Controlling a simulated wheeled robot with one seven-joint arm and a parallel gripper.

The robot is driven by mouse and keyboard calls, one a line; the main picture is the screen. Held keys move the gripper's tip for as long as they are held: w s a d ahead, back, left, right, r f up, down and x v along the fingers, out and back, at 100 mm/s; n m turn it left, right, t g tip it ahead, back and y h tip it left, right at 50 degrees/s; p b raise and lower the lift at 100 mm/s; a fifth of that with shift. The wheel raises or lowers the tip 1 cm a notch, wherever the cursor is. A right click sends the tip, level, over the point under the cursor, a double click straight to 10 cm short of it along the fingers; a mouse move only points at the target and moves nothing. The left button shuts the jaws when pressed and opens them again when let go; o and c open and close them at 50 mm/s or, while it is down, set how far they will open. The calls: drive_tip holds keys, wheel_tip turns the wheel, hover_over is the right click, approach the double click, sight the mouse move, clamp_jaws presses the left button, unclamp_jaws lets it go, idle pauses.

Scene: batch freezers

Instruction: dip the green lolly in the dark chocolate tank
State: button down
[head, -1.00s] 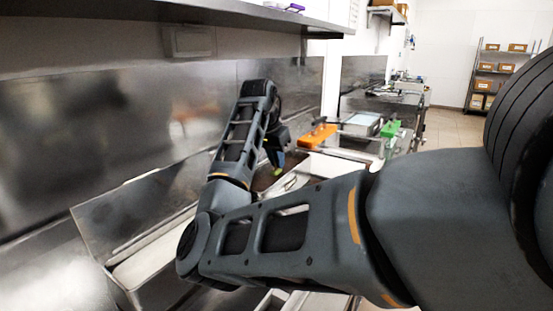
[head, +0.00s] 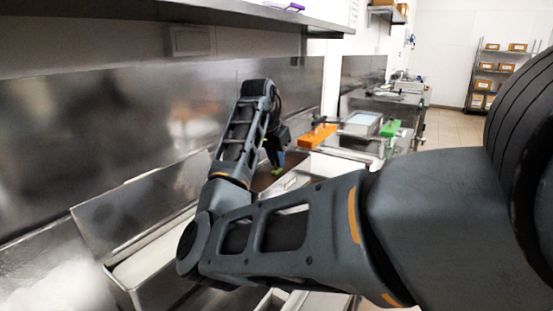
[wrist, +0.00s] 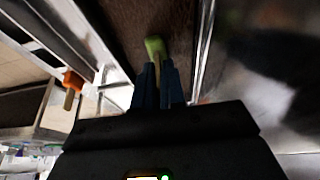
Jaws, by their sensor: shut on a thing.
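The green lolly (wrist: 155,47) is held by its stick between the blue fingers of my gripper (wrist: 160,82) in the wrist view. In the head view the green lolly (head: 277,170) shows small below my gripper (head: 274,156), over the dark chocolate tank (head: 262,181). The brown surface of the dark chocolate tank (wrist: 125,20) fills the area behind the lolly in the wrist view. I cannot tell whether the lolly touches the chocolate. My arm hides much of the tank in the head view.
A metal back wall (head: 120,130) runs close behind my arm. A shelf (head: 200,16) hangs above.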

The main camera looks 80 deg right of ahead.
drive_tip(key=shift+r, duration=0.1)
drive_tip(key=shift+r+p, duration=3.35)
drive_tip(key=shift+r, duration=0.4)
drive_tip(key=shift+r, duration=2.5)
